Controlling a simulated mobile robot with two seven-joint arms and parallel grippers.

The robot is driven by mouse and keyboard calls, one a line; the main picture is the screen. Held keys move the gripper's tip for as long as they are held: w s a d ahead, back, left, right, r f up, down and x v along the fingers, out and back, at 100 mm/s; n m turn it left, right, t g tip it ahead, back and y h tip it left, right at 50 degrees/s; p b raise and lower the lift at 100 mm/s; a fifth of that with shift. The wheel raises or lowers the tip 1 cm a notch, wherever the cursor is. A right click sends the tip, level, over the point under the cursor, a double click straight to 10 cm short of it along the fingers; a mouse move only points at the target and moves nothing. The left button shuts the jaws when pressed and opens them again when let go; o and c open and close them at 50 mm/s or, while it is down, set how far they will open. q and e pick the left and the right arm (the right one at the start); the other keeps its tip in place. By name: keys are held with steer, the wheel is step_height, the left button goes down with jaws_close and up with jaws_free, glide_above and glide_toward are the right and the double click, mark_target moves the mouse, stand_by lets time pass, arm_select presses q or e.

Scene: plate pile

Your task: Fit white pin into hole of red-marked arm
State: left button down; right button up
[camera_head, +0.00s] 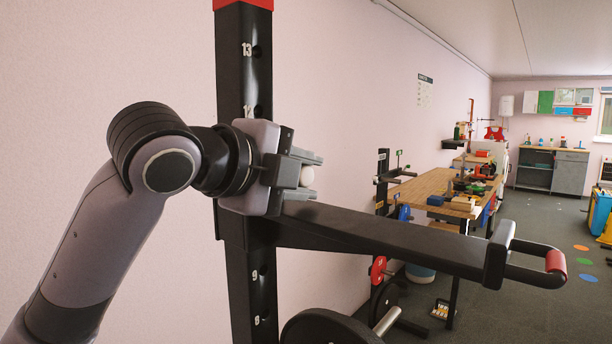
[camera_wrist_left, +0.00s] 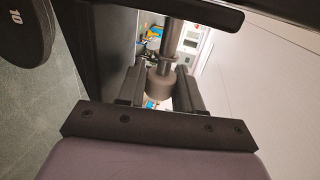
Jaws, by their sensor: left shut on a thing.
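My left gripper (camera_head: 303,174) is shut on the white pin (camera_head: 308,177), whose rounded white end shows between the fingers in the head view. In the left wrist view, the pin's thick knob (camera_wrist_left: 160,84) looks grey between the fingertips, and a thinner shaft runs upward from it. The red-marked arm (camera_head: 400,241) is a long black bar with a red grip on its end handle (camera_head: 555,262). It runs right from the black upright, just below my gripper. The arm's hole, and whether the pin touches it, are hidden. My right gripper is not in view.
The black numbered upright (camera_head: 243,75) has holes and stands close behind my gripper. A weight disc (camera_head: 325,328) sits below the arm; a disc marked 10 (camera_wrist_left: 22,28) shows in the wrist view. A wooden workbench (camera_head: 432,187) stands further back.

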arm_select(q)
steer(key=shift+w+a, duration=0.9)
steer(key=shift+a, duration=0.3)
steer(key=c, duration=0.7)
jaws_free()
steer(key=shift+o, duration=0.2)
steer(key=shift+f, duration=0.1)
steer(key=shift+s+a, duration=0.15)
steer(key=b+v, duration=0.1)
steer(key=v, duration=0.6)
steer(key=shift+b, duration=0.3)
